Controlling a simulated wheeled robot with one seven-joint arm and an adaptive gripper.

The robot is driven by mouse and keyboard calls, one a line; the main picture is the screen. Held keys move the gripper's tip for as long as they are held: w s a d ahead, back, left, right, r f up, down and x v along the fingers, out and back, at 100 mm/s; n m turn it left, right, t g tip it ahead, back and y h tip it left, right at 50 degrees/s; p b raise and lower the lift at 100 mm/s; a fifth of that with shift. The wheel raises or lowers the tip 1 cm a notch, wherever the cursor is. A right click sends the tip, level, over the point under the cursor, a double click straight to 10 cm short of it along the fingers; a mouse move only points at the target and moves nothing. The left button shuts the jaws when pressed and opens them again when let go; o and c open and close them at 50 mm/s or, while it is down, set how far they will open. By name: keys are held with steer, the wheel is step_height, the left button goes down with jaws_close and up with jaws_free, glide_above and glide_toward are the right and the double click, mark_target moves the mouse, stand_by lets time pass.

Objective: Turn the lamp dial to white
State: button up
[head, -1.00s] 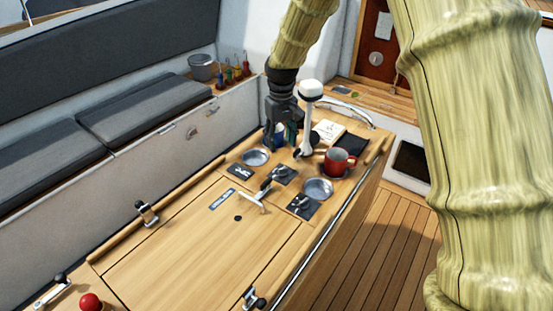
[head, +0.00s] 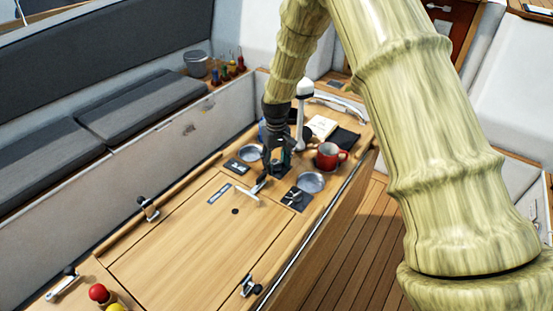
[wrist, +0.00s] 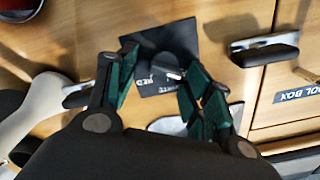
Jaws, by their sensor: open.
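The lamp dial (wrist: 160,66) is a dark knob with a pale mark at its lower right, on a black plate (wrist: 181,37) in the wrist view. Upside-down lettering on the plate seems to read WHITE and RED. My gripper (wrist: 162,66) is open, with a green-padded finger on each side of the knob. I cannot tell whether either finger touches it. In the head view my gripper (head: 277,168) points down over the middle of the console, hiding most of the dial.
A white T-handle (head: 249,193) lies close to my gripper. A red mug (head: 328,156), metal dishes (head: 311,182), other black plates (head: 297,199) and a white post-like lamp (head: 304,90) stand around it. The tool box lid (head: 175,245) is clear.

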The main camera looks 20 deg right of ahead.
mark_target(279, 170)
steer(key=shift+s+d+r, duration=0.1)
steer(key=shift+s+r, duration=0.3)
steer(key=shift+s, duration=0.05)
steer(key=shift+s+r, duration=0.55)
steer(key=shift+s, duration=0.3)
steer(key=c, duration=0.4)
steer(key=shift+s+r, duration=0.1)
steer(key=c, duration=0.4)
steer(key=shift+w+f, duration=0.25)
steer(key=shift+w, duration=0.05)
steer(key=shift+c, duration=1.2)
steer(key=shift+w+f, duration=0.45)
steer(key=shift+w, duration=0.05)
jaws_close()
steer(key=shift+r, duration=0.1)
steer(key=shift+c, duration=0.2)
jaws_free()
